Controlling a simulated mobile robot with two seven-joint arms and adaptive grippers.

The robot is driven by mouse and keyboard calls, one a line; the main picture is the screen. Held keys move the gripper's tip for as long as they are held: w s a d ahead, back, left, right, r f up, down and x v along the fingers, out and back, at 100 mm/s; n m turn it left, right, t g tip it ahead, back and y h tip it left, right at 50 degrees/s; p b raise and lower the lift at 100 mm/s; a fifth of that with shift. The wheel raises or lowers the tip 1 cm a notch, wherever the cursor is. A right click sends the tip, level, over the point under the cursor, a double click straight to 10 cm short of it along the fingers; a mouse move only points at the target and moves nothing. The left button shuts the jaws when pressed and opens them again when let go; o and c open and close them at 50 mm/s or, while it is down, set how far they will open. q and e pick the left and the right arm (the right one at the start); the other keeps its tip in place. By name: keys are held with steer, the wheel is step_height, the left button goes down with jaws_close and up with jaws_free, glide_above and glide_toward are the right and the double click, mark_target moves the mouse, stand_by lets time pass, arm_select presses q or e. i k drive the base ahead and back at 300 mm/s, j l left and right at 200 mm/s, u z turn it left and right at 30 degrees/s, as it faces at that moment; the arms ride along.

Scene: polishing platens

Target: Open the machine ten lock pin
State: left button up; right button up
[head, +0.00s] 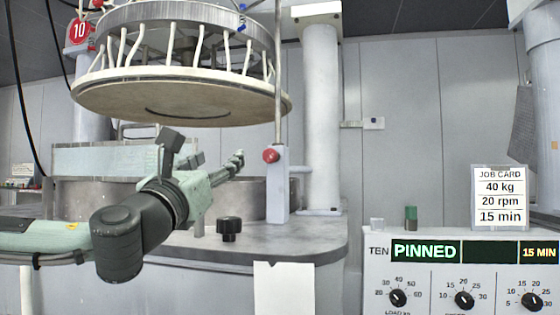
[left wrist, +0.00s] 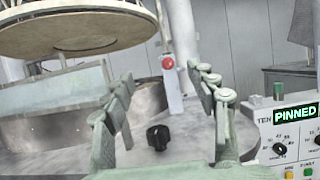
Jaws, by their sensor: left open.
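A red ball knob (head: 271,155) sits on the front of a pale upright post (head: 278,190) at the edge of the machine's round table; I take it to be the lock pin. In the left wrist view the red knob (left wrist: 168,62) appears between and beyond my fingertips. My left gripper (head: 215,160) is open and empty, to the left of the post and apart from it. The display (head: 425,251) beside TEN reads PINNED. My right gripper is not in view.
A large round platen (head: 180,97) hangs above the table, near a red "10" sign (head: 79,31). A black knob (head: 229,228) stands on the grey tabletop (head: 310,242). The control panel (head: 430,288) and a job card (head: 500,198) are at right.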

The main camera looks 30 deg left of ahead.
mark_target(270, 155)
steer(key=i+j, duration=0.15)
steer(key=i, duration=0.3)
steer(key=i+j, duration=0.15)
steer(key=i, duration=0.25)
